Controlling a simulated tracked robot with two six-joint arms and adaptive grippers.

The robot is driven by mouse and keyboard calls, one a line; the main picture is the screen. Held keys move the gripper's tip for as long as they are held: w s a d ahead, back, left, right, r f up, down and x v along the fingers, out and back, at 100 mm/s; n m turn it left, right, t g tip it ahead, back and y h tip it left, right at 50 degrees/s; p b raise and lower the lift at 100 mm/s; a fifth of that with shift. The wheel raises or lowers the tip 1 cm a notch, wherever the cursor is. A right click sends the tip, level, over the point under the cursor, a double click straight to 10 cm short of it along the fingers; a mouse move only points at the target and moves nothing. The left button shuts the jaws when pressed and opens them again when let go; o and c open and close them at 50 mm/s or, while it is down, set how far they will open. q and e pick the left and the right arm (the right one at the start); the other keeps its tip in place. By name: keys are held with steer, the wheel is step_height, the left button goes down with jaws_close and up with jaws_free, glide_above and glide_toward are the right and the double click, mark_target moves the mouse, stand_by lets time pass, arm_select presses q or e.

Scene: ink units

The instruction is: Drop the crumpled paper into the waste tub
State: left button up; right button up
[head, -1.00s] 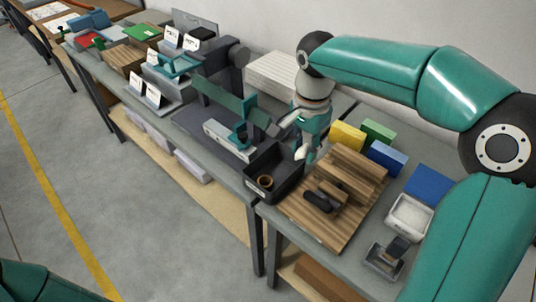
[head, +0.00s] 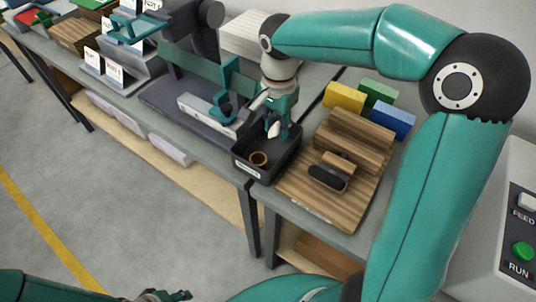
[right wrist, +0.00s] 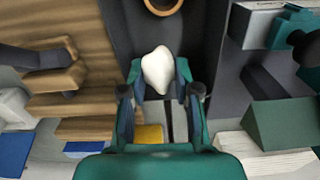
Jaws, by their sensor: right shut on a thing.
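The crumpled paper (right wrist: 157,70) is a white lump between the fingers of my right gripper (right wrist: 159,84) in the right wrist view. In the head view the right gripper (head: 274,129) points down over the dark waste tub (head: 243,165), shut on the white paper (head: 273,130). The tub also shows behind the paper in the right wrist view (right wrist: 190,25). The paper appears to be over the tub's opening; its exact height above the floor of the tub is unclear. My left gripper (head: 166,295) is cut by the bottom edge, its opening unclear.
A brown ring-shaped thing (head: 258,159) lies in the tub. Right of it is a wooden stand (head: 350,150) with a dark-ended tool. Yellow (head: 344,97), green and blue blocks stand behind. A grey mat with a teal device (head: 225,105) lies to the left.

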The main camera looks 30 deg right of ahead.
steer(key=shift+f, duration=0.55)
steer(key=o, duration=0.8)
step_height(320, 180, up, 12)
steer(key=shift+f, duration=0.1)
stand_by(0.4)
